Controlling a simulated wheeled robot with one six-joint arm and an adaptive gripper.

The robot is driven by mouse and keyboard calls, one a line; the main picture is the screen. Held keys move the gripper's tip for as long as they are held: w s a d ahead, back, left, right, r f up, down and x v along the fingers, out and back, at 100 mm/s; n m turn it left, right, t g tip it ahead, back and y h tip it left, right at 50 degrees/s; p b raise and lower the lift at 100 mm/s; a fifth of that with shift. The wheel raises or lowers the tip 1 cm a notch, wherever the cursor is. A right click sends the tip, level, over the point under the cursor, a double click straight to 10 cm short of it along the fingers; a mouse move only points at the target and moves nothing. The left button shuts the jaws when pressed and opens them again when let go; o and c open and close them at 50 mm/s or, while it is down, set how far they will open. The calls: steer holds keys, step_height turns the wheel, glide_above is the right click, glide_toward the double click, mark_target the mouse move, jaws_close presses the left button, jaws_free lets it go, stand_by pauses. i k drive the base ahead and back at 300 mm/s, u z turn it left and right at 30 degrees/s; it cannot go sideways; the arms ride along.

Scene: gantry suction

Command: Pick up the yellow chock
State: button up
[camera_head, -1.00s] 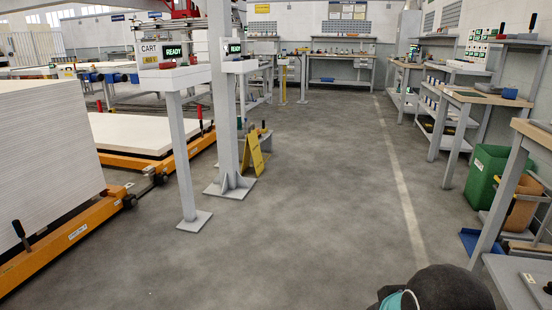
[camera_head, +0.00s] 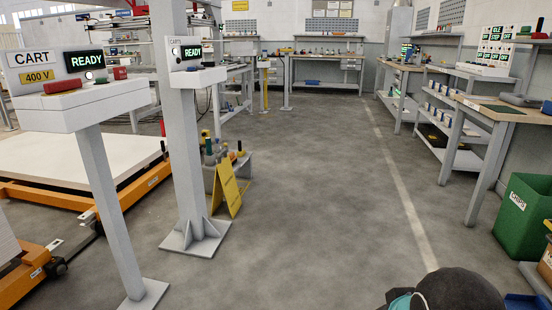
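I cannot make out a yellow chock for certain in the head view. A small yellow item (camera_head: 205,134) shows among bottles behind the post at centre left, too small to identify. Another yellow-and-black item (camera_head: 432,134) lies on the lower shelf of the right-hand bench, also too small to tell. My gripper is not in view; only a dark rounded part of my own arm with a teal ring shows at the bottom edge.
A yellow folding sign (camera_head: 230,191) stands beside the grey post (camera_head: 190,155). A cart control pedestal (camera_head: 106,190) stands near left, by an orange cart (camera_head: 95,197). A green bin (camera_head: 524,214) stands at right. The middle floor (camera_head: 300,190) is clear to the back bench (camera_head: 326,57).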

mark_target(240, 153)
steer(key=u, duration=0.05)
steer(key=i, duration=3.8)
steer(key=u, duration=0.25)
steer(key=i, duration=1.65)
steer(key=u, duration=0.1)
